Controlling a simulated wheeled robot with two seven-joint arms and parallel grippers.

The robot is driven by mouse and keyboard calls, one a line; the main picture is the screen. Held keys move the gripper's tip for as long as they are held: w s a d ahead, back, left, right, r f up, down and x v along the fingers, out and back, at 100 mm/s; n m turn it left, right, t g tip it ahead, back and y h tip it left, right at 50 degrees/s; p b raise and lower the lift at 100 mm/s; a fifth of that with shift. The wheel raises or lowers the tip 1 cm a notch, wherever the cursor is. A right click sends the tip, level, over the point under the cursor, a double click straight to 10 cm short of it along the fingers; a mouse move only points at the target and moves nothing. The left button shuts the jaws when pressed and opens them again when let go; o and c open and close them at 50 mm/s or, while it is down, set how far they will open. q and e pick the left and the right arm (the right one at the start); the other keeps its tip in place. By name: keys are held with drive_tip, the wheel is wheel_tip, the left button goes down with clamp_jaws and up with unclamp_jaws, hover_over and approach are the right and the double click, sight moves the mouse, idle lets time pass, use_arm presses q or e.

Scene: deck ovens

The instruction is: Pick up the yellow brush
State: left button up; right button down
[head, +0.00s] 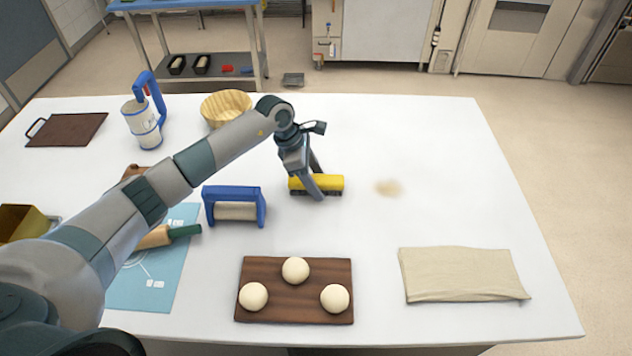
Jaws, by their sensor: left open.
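The yellow brush (331,183) lies on the white table near its middle, with its dark bristles facing down. My left gripper (316,188) points down at the brush, and its fingers are open. One finger passes in front of the brush's left part and hides some of it. I cannot tell whether the fingers touch the brush. My right gripper is not in view.
A blue-handled roller (235,205) stands just left of the brush. A wooden board (293,310) with dough balls lies in front, and a folded cloth (462,274) lies at front right. A wicker basket (226,107) is behind.

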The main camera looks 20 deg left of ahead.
sight(321, 178)
use_arm(q)
drive_tip(key=shift+c, duration=0.3)
drive_tip(key=c, duration=1.1)
drive_tip(key=shift+r, duration=0.1)
drive_tip(key=shift+r+b, duration=0.6)
drive_tip(key=shift+b, duration=0.05)
wheel_tip(321, 178, up, 2)
drive_tip(key=shift+r+b, duration=0.2)
drive_tip(key=shift+b, duration=0.65)
drive_tip(key=d+r+b, duration=0.1)
drive_tip(key=d+r, duration=0.1)
drive_tip(key=d, duration=0.2)
drive_tip(key=d+r+b, duration=0.2)
drive_tip(key=d, duration=0.1)
drive_tip(key=d+r+b, duration=0.1)
drive_tip(key=d+r, duration=0.2)
drive_tip(key=d, duration=0.1)
drive_tip(key=shift+w+d+r+b, duration=0.1)
drive_tip(key=shift+w+d+b, duration=0.1)
drive_tip(key=shift+d+b, duration=0.15)
